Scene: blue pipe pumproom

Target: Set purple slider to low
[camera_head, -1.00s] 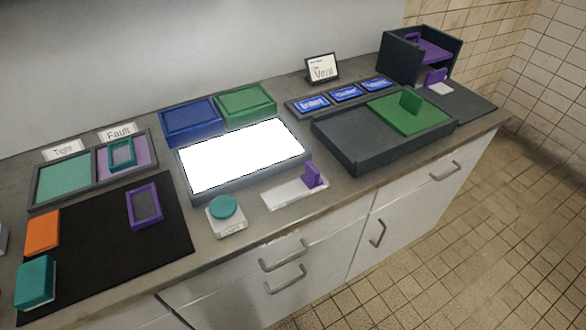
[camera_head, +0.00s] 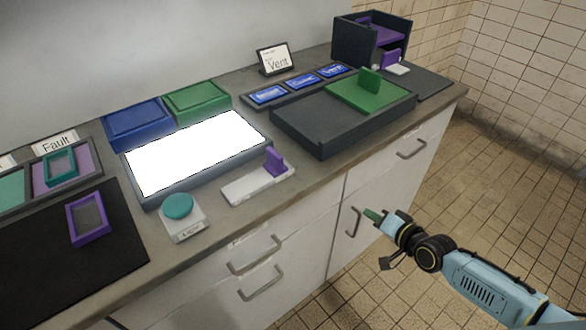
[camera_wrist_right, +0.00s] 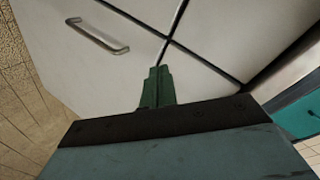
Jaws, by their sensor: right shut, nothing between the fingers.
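The purple slider (camera_head: 274,162) is an upright tab on a white base plate (camera_head: 245,186) at the front of the counter. It stands towards the right end of the plate. Any low or high marking on the plate is too small to read. My right gripper (camera_head: 371,214) is in front of the cabinet doors, to the right of and below the slider, apart from it. Its green fingers (camera_wrist_right: 160,88) are shut with nothing between them, pointing at the cabinet front in the right wrist view. My left gripper is not in view.
A teal round knob (camera_head: 179,206) on a white base is left of the slider plate. A lit white panel (camera_head: 195,150) lies behind it. A dark tray (camera_head: 325,128) with a green sliding cover is to the right. Drawer handles (camera_head: 254,256) stick out below the counter.

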